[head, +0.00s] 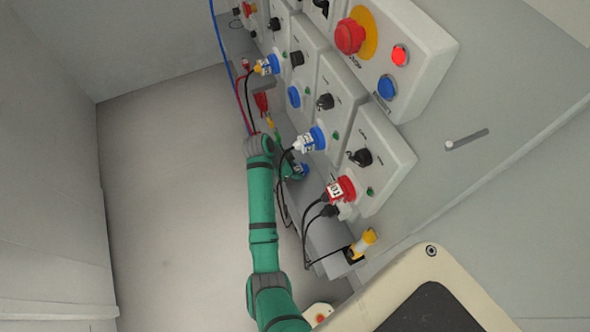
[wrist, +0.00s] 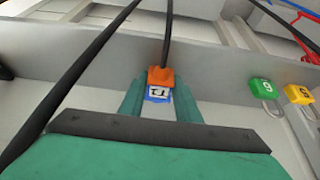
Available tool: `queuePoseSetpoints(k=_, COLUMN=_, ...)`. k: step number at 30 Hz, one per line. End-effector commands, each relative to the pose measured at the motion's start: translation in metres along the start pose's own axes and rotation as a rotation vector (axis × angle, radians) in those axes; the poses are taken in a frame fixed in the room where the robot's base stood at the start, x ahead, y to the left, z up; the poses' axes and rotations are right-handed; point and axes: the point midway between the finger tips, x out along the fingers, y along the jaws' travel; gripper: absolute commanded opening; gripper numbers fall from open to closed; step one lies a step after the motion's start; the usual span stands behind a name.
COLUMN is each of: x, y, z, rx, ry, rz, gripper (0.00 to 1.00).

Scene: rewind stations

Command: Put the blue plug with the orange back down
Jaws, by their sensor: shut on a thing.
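The blue plug with the orange back (wrist: 160,78) is between my gripper's green fingers (wrist: 160,103) in the wrist view. A white label shows on its blue part, and a black cable runs up from the orange back. In the head view my gripper (head: 293,170) is low beside the station panels, and a blue bit with a white label (head: 303,169) shows at it. My gripper is shut on the plug. The plug's front end is hidden, and whether it touches any surface cannot be told.
A white-and-blue plug (head: 308,140) and a red plug (head: 341,190) sit in panels close to my gripper, with loose black cables below. A yellow plug (head: 364,241) is at the ledge's near end. Green (wrist: 262,88) and yellow (wrist: 297,94) padlocks show right in the wrist view.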

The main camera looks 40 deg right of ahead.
Motion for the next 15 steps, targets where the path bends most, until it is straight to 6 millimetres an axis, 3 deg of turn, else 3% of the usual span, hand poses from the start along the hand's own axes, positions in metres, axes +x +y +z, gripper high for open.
queuePoseSetpoints(k=7, x=0.0017, y=0.0, z=0.0007, rx=0.0, ry=0.0, rz=0.0, gripper=0.03)
queuePoseSetpoints(k=8, x=0.0021, y=0.0, z=0.0009, rx=0.0, ry=0.0, rz=0.0, gripper=0.32)
queuePoseSetpoints(k=10, x=0.0018, y=-0.0001, z=0.0008, rx=0.0, ry=0.0, rz=0.0, gripper=0.49)
queuePoseSetpoints(k=15, x=0.0017, y=-0.0001, z=0.0008, rx=0.0, ry=0.0, rz=0.0, gripper=0.49)
